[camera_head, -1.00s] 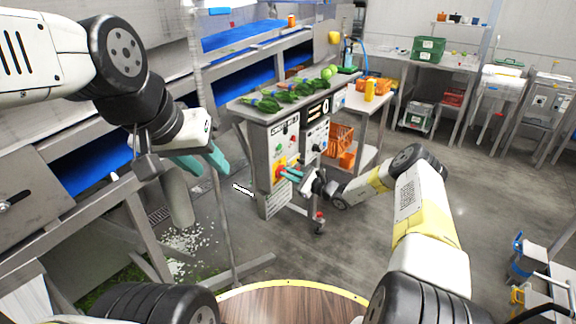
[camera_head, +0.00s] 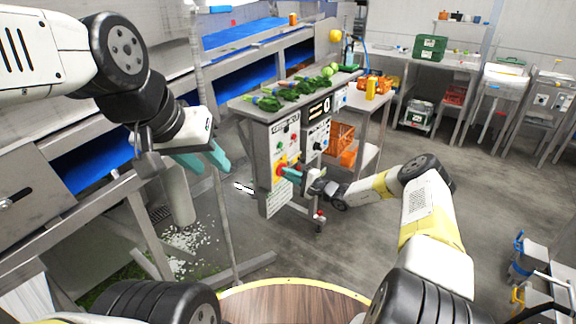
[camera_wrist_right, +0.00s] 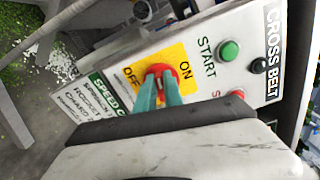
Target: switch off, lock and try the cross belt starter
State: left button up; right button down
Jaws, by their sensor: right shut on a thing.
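The cross belt starter (camera_head: 281,142) is a grey panel on the near face of a stand, and it also shows in the right wrist view (camera_wrist_right: 215,60). It has a red rotary switch (camera_wrist_right: 160,72) on a yellow plate (camera_wrist_right: 176,53) marked ON and OFF. A green START button (camera_wrist_right: 229,51) and a red button (camera_wrist_right: 237,94) are beside it. My right gripper (camera_head: 291,173) has its teal fingers shut on the red switch; the fingers partly hide the handle. My left gripper (camera_head: 205,159) hangs at the left, away from the panel, its teal fingers apart. No lock is visible.
Greens (camera_head: 300,88) lie on top of the stand. A second control panel (camera_head: 317,137) is to the right of the starter. An orange crate (camera_head: 340,137) stands behind it. Conveyors with blue belts (camera_head: 243,33) run along the left.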

jog(key=shift+f+n, duration=0.15)
jog(key=shift+n, duration=0.95)
jog(key=c, duration=1.5)
grip_release()
jog(key=shift+s+d, duration=0.1)
jog(key=shift+d, duration=0.05)
jog(key=v, duration=0.7)
jog(key=shift+s+d, duration=0.2)
